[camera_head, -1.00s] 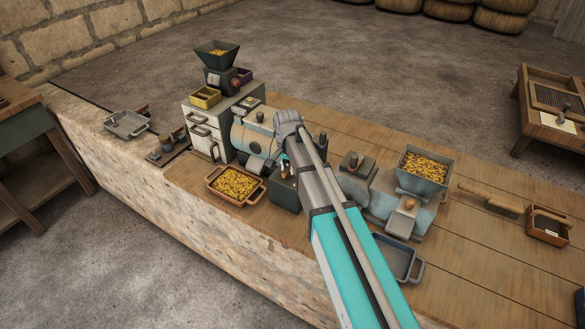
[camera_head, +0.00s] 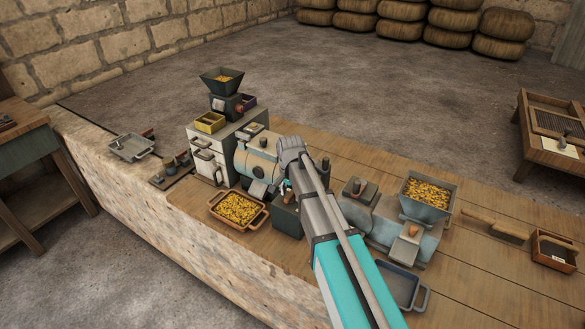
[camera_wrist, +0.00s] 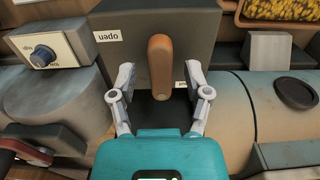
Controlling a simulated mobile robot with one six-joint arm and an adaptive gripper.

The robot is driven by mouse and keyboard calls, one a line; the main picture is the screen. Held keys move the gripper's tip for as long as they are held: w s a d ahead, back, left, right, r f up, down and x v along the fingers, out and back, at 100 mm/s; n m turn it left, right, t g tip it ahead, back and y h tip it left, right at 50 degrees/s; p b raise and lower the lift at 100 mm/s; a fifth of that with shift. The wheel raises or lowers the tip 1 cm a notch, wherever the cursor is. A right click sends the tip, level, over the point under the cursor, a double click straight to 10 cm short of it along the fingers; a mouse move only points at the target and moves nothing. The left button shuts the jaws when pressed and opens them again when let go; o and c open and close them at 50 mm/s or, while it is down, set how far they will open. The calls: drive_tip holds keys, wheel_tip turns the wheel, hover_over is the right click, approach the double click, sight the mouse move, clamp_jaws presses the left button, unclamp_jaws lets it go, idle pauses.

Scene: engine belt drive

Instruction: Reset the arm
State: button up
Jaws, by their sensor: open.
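My gripper (camera_wrist: 161,72) is open in the wrist view, its two pale fingers spread apart. A brown lever (camera_wrist: 160,60) on a dark grey box (camera_wrist: 205,38) appears between the fingertips. I see no finger closed on it; the exact depth gap cannot be told. In the head view my arm reaches across the bench, and my gripper (camera_head: 285,187) is mostly hidden behind the wrist, just above the dark box (camera_head: 286,218).
Blue-grey machines (camera_head: 254,162) flank the box. A tray of yellow grain (camera_head: 239,210) stands at the bench's front edge. A grain-filled hopper (camera_head: 428,197), a dark blue tray (camera_head: 405,285) and a brush (camera_head: 496,228) lie right. A mill (camera_head: 222,82) stands on a white cabinet at the back left.

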wheel_tip(320, 180, up, 9)
drive_tip(key=p, duration=0.9)
drive_tip(key=shift+w+r, duration=0.1)
drive_tip(key=shift+r, duration=0.1)
drive_tip(key=shift+r+p, duration=0.4)
drive_tip(key=shift+p, duration=0.15)
